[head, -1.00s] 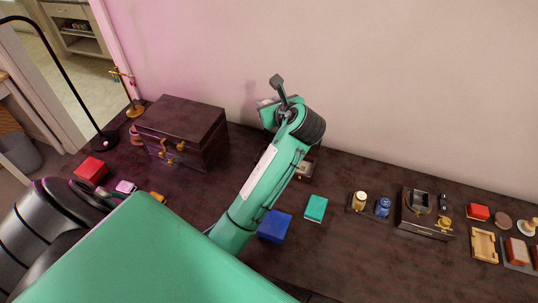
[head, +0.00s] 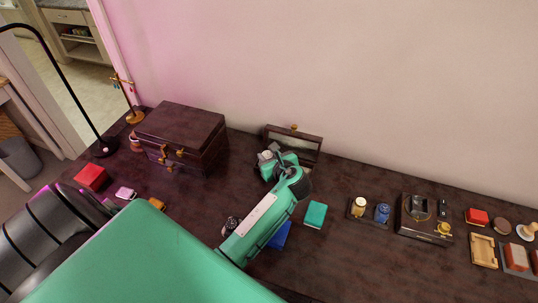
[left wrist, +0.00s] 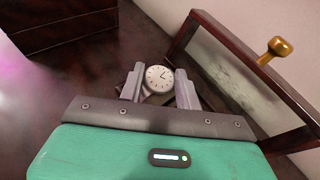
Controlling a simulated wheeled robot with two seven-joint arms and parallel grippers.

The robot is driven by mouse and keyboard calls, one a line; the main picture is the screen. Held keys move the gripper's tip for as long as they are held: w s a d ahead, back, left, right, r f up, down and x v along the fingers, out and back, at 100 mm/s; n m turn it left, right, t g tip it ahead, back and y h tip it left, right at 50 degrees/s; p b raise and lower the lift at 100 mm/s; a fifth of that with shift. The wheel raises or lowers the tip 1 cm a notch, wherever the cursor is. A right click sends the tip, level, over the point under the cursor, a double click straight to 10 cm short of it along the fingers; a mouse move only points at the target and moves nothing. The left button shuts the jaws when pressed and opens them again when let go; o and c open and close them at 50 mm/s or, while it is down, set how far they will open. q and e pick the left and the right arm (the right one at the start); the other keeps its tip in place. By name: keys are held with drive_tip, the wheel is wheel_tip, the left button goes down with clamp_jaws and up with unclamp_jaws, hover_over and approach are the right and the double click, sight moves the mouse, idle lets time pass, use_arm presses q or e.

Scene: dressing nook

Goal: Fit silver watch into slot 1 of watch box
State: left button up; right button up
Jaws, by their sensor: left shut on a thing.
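My left gripper (left wrist: 160,88) is shut on the silver watch (left wrist: 159,77), whose round white dial shows between the two fingers in the left wrist view. In the head view my left gripper (head: 266,157) is at the left front of the watch box, too small to show the watch clearly. The watch box has its glass-panelled lid (head: 312,140) raised against the wall. The lid, with a brass knob, also shows at the right of the left wrist view (left wrist: 228,82). The box's base and slot 1 are hidden behind my arm. My right gripper is not in view.
A dark brass-latched chest (head: 180,132) stands left of the gripper. A dark watch (head: 230,226) and a blue box (head: 279,236) lie beside my forearm. A teal box (head: 315,214) is to the right. Small bottles and stands line the table further right.

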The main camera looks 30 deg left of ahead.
use_arm(q)
drive_tip(key=shift+f, duration=0.3)
drive_tip(key=o, duration=1.1)
drive_tip(key=shift+r, duration=0.15)
drive_tip(key=b+v, duration=0.1)
drive_tip(key=v, duration=1.1)
drive_tip(key=shift+r, duration=0.1)
